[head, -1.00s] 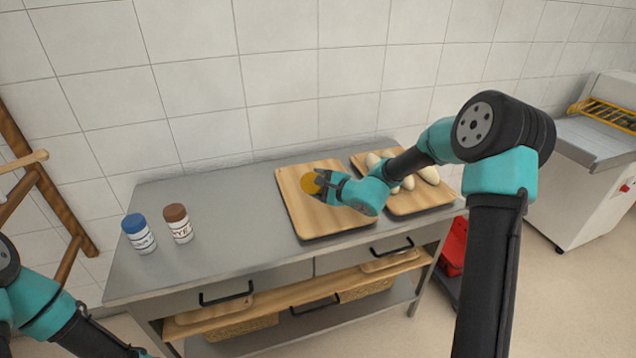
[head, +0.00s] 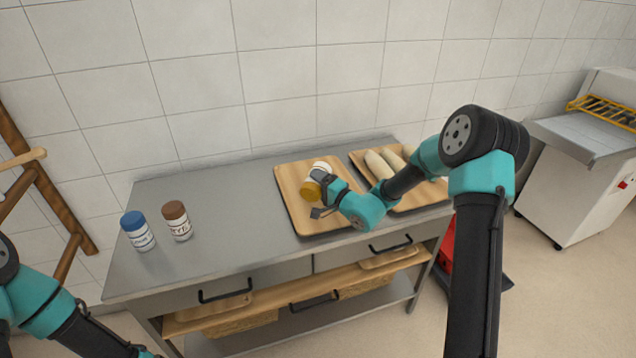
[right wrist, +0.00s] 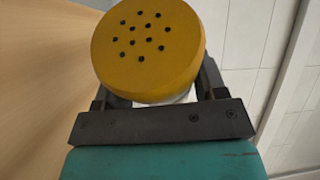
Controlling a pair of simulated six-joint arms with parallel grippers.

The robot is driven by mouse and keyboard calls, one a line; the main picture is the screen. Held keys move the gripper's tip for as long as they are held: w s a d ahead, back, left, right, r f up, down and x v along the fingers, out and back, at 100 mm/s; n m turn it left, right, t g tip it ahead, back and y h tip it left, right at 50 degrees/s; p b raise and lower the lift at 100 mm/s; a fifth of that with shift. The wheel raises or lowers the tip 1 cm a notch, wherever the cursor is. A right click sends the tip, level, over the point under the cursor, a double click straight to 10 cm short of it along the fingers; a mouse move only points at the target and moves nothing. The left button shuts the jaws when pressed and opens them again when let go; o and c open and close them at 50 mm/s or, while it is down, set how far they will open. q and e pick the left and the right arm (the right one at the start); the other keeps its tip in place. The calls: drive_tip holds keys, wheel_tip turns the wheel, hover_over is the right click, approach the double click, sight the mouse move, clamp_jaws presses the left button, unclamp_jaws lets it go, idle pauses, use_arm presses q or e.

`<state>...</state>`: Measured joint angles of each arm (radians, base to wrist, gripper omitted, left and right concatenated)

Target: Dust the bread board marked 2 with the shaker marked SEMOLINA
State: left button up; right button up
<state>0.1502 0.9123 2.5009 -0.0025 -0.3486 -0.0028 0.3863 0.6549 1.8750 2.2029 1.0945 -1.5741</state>
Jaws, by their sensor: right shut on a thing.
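My right gripper (head: 322,184) is shut on a white shaker (head: 321,168) with a yellow cap (head: 310,191). The shaker is tipped over the left bread board (head: 295,205), its cap lower than its body and towards the front. In the right wrist view the yellow cap (right wrist: 148,50) shows its several holes facing the camera. The shaker's label cannot be read, and no board number is visible. A second bread board (head: 436,196) with pale loaves (head: 378,165) lies to the right, partly behind my right arm. My left gripper is out of view; only my left arm shows at lower left.
A blue-capped shaker (head: 138,231) and a brown-capped shaker (head: 177,221) stand on the steel table (head: 230,225) at left. The table between them and the left board is clear. A tiled wall (head: 200,85) rises behind.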

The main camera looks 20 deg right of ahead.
drive_tip(key=shift+f+n+y, duration=0.2)
drive_tip(key=shift+n+y, duration=0.1)
drive_tip(key=shift+n, duration=0.6)
drive_tip(key=shift+w+d, duration=2.7)
drive_tip(key=shift+w, duration=0.15)
drive_tip(key=shift+d, duration=0.3)
drive_tip(key=shift+s+d, duration=3.25)
drive_tip(key=shift+d, duration=0.1)
drive_tip(key=shift+w+d, duration=2.5)
drive_tip(key=shift+w, duration=0.55)
drive_tip(key=shift+w+a, duration=1.8)
drive_tip(key=shift+a, duration=2.45)
drive_tip(key=shift+w+a, duration=1.8)
drive_tip(key=shift+a, duration=2.45)
drive_tip(key=shift+w+d, duration=2.8)
drive_tip(key=shift+d, duration=0.05)
drive_tip(key=s+a+r+m+g, duration=0.1)
drive_tip(key=r+m+g, duration=0.2)
drive_tip(key=m, duration=0.5)
drive_tip(key=s+a+r+m+g+y, duration=0.1)
drive_tip(key=r+m+g, duration=0.3)
drive_tip(key=m, duration=0.5)
drive_tip(key=shift+s+a+g, duration=0.4)
drive_tip(key=shift+s+a, duration=0.35)
drive_tip(key=shift+s, duration=0.05)
